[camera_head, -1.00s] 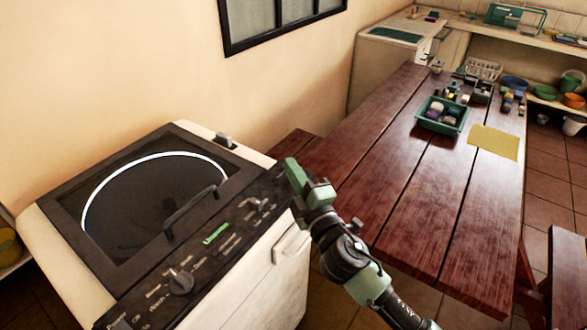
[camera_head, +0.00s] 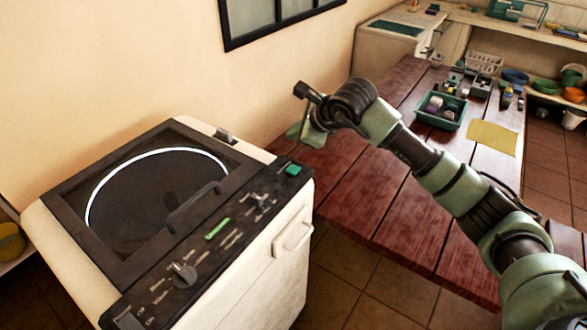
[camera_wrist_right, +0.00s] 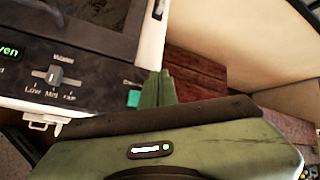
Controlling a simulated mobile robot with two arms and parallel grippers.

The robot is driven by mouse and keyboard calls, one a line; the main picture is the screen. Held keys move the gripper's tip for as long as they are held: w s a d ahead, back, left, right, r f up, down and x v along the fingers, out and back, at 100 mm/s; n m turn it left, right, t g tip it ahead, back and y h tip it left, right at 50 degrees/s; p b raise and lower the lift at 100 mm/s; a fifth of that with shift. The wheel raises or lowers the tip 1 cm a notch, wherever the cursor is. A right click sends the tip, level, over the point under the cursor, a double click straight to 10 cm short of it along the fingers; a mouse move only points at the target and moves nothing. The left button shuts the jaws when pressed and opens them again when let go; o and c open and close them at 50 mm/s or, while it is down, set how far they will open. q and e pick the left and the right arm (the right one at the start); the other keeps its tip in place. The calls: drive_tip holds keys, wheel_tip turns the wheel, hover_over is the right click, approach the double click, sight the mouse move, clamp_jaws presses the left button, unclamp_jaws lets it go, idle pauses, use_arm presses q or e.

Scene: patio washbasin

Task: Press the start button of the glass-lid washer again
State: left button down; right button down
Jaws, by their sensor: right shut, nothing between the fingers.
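The glass-lid washer (camera_head: 262,262) stands at the lower left with its dark-framed lid (camera_head: 140,205) closed. A green button (camera_head: 293,169) is in full view at the right end of its black control panel; it also shows in the right wrist view (camera_wrist_right: 133,98). My right gripper (camera_head: 302,132) is shut and empty, above and behind the button, apart from it in the head view. In the wrist view its fingers (camera_wrist_right: 158,88) appear just right of the button. A green display (camera_head: 217,228) is lit on the panel. My left gripper is not in view.
A reddish wooden table (camera_head: 350,195) stands right of the washer, with a green basket (camera_head: 440,123) and a yellow cloth (camera_head: 492,138) on it. My right arm reaches across above the table. A wall with a window is behind.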

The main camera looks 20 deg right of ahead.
drive_tip(key=shift+w+d, duration=0.1)
drive_tip(key=shift+d, duration=0.1)
drive_tip(key=b, duration=0.4)
hover_over(296, 171)
wheel_tip(296, 171, down, 8)
drive_tip(key=shift+r, duration=0.15)
drive_tip(key=shift+w+f+b, duration=0.1)
drive_tip(key=shift+f+b, duration=0.3)
drive_tip(key=shift+f, duration=0.2)
idle(1.6)
